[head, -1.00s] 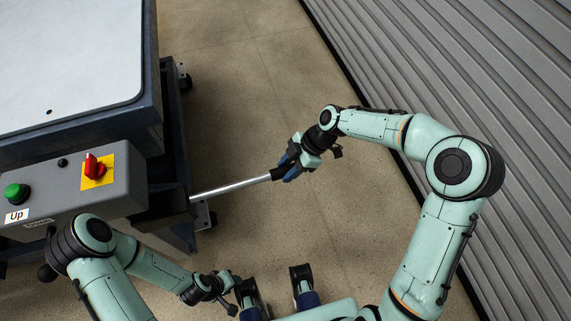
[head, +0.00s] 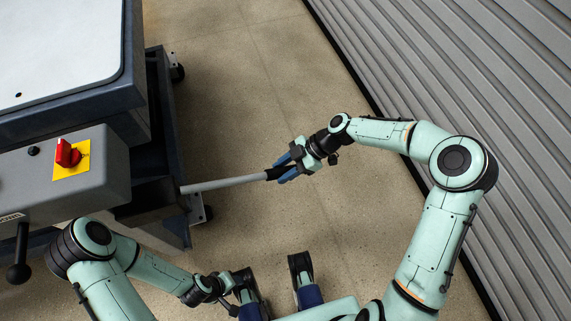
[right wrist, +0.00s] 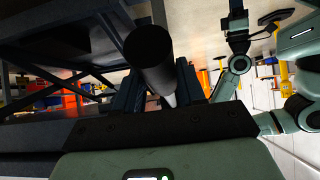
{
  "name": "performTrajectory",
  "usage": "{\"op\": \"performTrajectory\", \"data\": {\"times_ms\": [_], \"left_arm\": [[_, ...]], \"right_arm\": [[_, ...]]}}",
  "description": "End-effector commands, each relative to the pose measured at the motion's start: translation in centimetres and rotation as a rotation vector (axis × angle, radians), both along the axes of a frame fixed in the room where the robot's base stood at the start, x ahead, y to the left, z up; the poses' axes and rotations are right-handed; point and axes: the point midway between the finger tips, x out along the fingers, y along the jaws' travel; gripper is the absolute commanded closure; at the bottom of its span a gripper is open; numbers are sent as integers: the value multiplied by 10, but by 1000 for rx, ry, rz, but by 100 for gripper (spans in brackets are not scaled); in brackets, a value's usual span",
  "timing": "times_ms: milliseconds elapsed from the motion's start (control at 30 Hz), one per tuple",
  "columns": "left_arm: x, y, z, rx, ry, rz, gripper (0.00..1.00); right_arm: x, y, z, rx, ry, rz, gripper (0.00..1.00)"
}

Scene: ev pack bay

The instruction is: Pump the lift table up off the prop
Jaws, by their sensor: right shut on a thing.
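The lift table (head: 137,112) stands at the left of the head view, with a pale flat top over a dark frame. Its grey pump handle (head: 225,183) sticks out to the right from the lower frame and ends in a black grip. My right gripper (head: 281,174) is shut on that black grip. In the right wrist view the grip's dark round end (right wrist: 149,48) lies between the fingers. My left gripper (head: 226,284) is low in the head view, apart from the handle; its jaws are too unclear to judge. I cannot make out the prop.
A grey control box (head: 105,165) with a red switch (head: 68,153) on a yellow plate is at the table's near side. A black ball-ended lever (head: 20,262) hangs below it. A grey ribbed shutter (head: 460,90) closes off the right. The floor between is clear.

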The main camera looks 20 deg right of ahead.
Motion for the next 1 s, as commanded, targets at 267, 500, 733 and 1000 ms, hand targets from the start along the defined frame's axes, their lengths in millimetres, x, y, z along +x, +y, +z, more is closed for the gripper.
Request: {"op": "performTrajectory", "data": {"times_ms": [267, 500, 733, 1000], "left_arm": [[0, 0, -3, 1, 2, 1, 57], [1, 0, 9, 1, -2, 1, 57], [4, 0, 40, 0, -14, 0, 57], [7, 0, 60, 0, -20, 0, 57]], "right_arm": [[-2, 6, -2, 26, 2, 11, 95], [-2, 6, 17, -19, -3, 16, 95], [-2, 2, 56, -145, -10, 17, 95], [-2, -2, 81, -248, -9, 14, 95]]}}
